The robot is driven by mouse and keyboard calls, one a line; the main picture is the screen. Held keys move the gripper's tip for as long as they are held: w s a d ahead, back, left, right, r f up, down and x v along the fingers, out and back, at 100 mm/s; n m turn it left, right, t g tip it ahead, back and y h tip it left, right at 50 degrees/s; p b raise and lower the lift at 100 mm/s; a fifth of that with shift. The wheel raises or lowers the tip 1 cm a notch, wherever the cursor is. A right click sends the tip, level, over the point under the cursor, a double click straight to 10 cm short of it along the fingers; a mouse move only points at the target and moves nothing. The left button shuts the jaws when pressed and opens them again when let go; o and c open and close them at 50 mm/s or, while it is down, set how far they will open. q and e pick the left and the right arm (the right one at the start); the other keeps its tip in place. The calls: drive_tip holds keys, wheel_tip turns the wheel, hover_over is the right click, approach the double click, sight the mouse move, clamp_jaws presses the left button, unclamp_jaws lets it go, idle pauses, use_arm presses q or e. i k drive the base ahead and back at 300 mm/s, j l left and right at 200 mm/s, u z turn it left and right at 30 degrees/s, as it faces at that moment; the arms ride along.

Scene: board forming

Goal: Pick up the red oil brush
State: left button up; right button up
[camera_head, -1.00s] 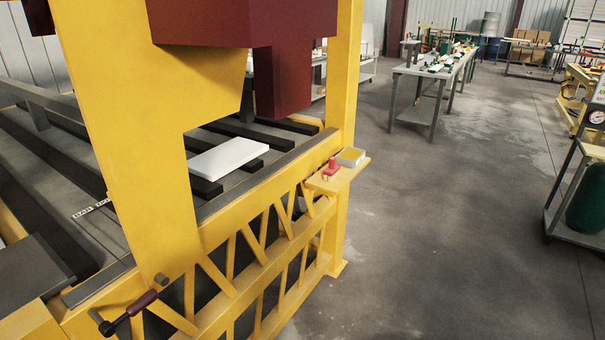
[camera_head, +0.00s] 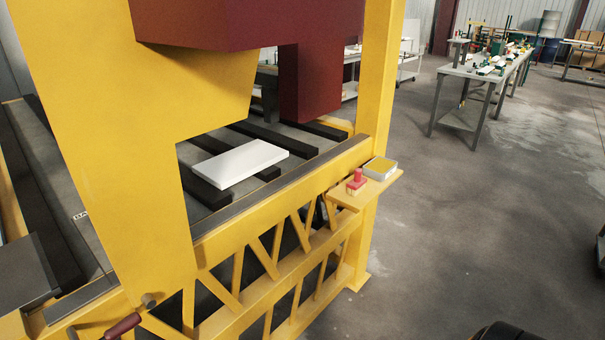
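The red oil brush (camera_head: 356,182) stands on a small yellow shelf (camera_head: 349,202) fixed to the side of the yellow machine frame. Its red top points up. A shallow box with a yellow top (camera_head: 380,168) sits just right of the brush on the same shelf. No gripper shows in the head view. A dark rounded shape at the bottom right edge is too cut off to tell.
The yellow press frame (camera_head: 300,212) fills the left and middle, with a dark red block (camera_head: 309,85) above. A white slab (camera_head: 240,162) lies on its dark bars. A grey work table (camera_head: 460,72) stands at the back right. The floor (camera_head: 460,235) right of the shelf is clear.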

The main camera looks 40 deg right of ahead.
sight(357, 184)
drive_tip(key=l+u, duration=0.15)
drive_tip(key=l, duration=0.5)
drive_tip(key=l+u, duration=0.2)
drive_tip(key=l, duration=0.45)
drive_tip(key=l+u, duration=0.15)
drive_tip(key=l, duration=0.45)
drive_tip(key=l+u, duration=0.2)
drive_tip(key=l, duration=0.45)
drive_tip(key=k+l+u, duration=0.15)
drive_tip(key=l, duration=0.45)
